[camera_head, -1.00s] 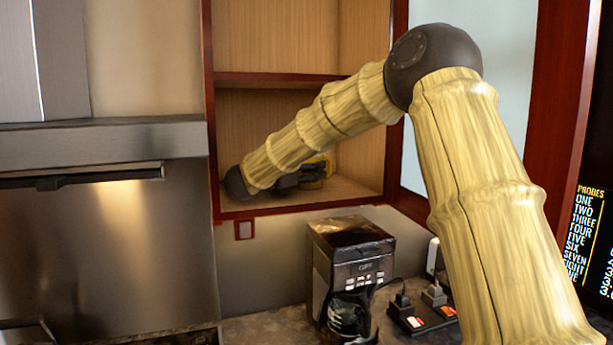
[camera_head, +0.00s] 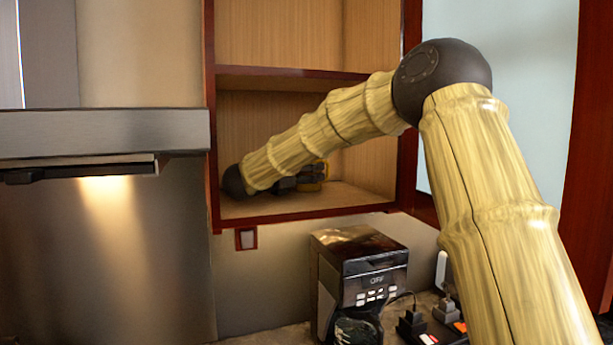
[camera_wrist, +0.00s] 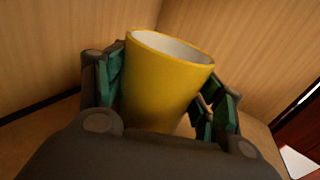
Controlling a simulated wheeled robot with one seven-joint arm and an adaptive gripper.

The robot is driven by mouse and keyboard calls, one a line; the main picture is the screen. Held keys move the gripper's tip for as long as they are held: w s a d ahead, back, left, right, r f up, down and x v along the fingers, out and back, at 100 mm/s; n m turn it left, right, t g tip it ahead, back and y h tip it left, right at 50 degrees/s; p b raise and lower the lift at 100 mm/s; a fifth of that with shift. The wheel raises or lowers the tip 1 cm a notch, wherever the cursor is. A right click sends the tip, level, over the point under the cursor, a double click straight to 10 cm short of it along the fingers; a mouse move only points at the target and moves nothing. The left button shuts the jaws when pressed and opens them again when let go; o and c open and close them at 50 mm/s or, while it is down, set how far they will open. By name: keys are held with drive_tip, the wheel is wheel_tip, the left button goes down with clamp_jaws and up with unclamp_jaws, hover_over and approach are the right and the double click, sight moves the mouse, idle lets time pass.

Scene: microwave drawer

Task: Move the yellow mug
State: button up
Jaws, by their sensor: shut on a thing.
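The yellow mug (camera_wrist: 163,85) stands between the green-padded fingers of my gripper (camera_wrist: 165,100) in the wrist view. It has a white inside, and its rim faces up, tilted in the picture. The gripper is shut on it from both sides. In the head view my gripper (camera_head: 300,182) reaches into the lower compartment of the open wooden cabinet (camera_head: 350,195). Only a small yellow part of the mug shows there, behind my arm. Whether the mug touches the shelf is hidden.
The cabinet's side walls and the middle shelf (camera_head: 290,72) closely surround my arm. The open cabinet door (camera_head: 490,40) is at the right. A black coffee maker (camera_head: 362,270) stands on the counter below. A range hood (camera_head: 100,135) is at the left.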

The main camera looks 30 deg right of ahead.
drive_tip(key=shift+w+a, duration=0.15)
drive_tip(key=o, duration=1.3)
drive_tip(key=shift+a, duration=0.1)
wheel_tip(320, 180, up, 10)
